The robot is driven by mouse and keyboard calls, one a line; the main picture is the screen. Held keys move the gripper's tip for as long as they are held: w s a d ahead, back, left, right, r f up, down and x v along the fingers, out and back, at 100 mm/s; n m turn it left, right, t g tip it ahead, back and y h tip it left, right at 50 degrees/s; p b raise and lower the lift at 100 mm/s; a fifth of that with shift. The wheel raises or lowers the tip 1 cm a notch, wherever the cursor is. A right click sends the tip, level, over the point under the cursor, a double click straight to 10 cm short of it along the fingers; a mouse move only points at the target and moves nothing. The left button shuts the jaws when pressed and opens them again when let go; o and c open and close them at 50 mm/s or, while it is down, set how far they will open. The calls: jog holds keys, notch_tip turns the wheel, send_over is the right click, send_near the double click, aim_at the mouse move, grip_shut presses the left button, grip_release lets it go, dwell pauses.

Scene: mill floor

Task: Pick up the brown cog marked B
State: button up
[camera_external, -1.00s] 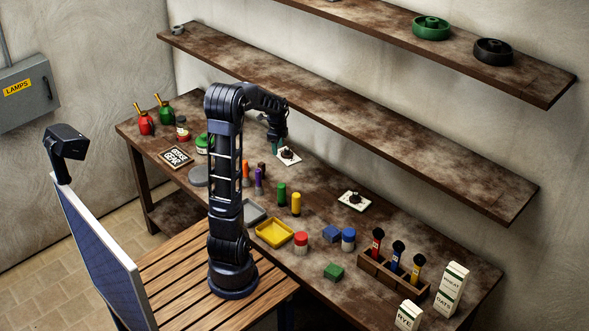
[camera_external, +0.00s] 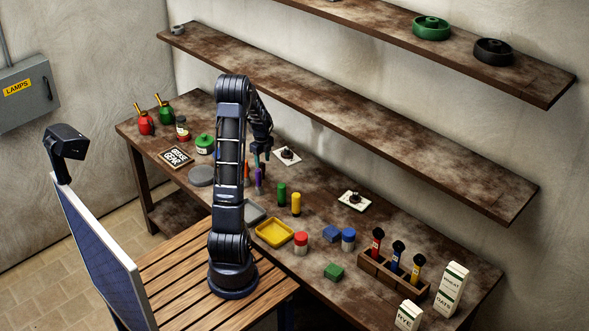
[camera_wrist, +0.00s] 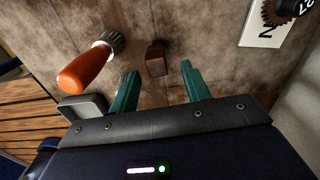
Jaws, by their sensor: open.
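In the wrist view a brown toothed cog (camera_wrist: 273,13) with a black top lies on a white card (camera_wrist: 262,30) at the upper right; part is cut off and the white mark on top cannot be read surely. In the external view, dark cogs on white cards stand at the back (camera_external: 288,153) and centre right (camera_external: 354,198); no letter is legible. My gripper (camera_external: 262,158) is open and empty, left of the back card. In the wrist view its teal fingers (camera_wrist: 158,82) point at the bench, with a small brown block (camera_wrist: 156,58) ahead between them.
An orange-handled tool (camera_wrist: 86,70) lies left of my fingers; a purple one (camera_external: 258,180) is near. The shelf (camera_external: 350,120) overhangs the back.

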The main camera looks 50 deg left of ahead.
aim_at(262, 169)
jog(key=shift+s+a+f, duration=0.1)
jog(key=shift+s+f, duration=0.05)
jog(key=shift+f, duration=2.95)
jog(key=shift+c, duration=0.5)
grip_shut()
